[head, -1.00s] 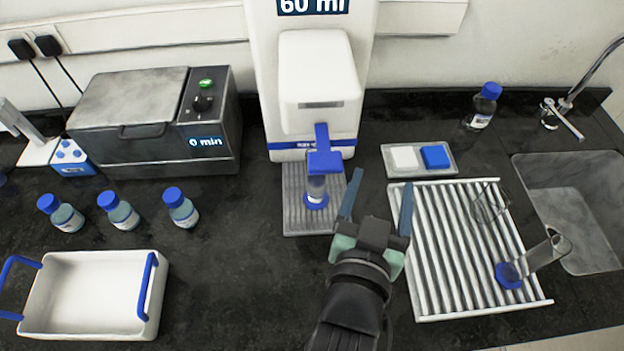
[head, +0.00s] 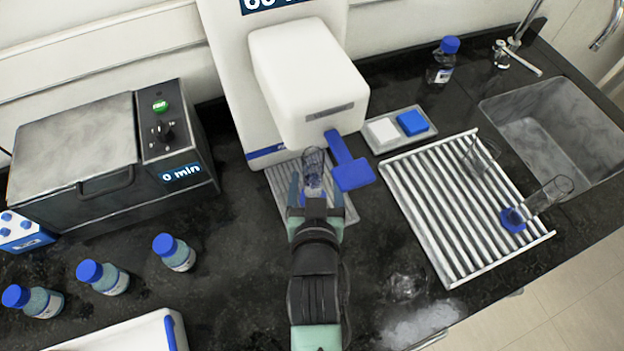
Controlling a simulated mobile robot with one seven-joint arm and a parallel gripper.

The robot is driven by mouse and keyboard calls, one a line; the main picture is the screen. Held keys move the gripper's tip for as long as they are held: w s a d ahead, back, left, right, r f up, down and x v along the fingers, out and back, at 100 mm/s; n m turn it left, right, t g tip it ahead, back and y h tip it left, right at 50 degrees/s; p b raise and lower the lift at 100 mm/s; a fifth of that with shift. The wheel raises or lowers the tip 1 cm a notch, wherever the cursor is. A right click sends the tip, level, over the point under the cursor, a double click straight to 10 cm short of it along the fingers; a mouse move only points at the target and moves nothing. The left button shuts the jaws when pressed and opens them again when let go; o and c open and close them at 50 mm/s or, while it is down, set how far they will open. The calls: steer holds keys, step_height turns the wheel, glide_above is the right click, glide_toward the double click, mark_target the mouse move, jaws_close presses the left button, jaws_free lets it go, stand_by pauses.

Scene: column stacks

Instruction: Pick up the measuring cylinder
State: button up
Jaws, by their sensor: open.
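A clear measuring cylinder (head: 313,163) stands on the grey ribbed tray (head: 283,180) of the white dispenser (head: 305,80), beside its blue lever. My gripper (head: 315,186) is open at this cylinder, with a finger on each side of its lower part as seen from here. The gripper hides the cylinder's base, and I cannot tell whether the fingers touch it. A second clear measuring cylinder (head: 549,194) with a blue base is on the white drying rack at the right.
The dispenser's blue lever (head: 350,172) hangs just right of the cylinder. A grey heater box (head: 80,150) and several blue-capped bottles (head: 175,252) are on the left. The drying rack (head: 440,262) and sink (head: 560,125) are on the right.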

steer(key=shift+a+p+x, duration=0.15)
steer(key=shift+p+x, duration=0.2)
steer(key=shift+x, duration=1.1)
steer(key=shift+a+p+x, duration=0.1)
steer(key=shift+p+x, duration=0.2)
steer(key=shift+x, duration=1.15)
jaws_close()
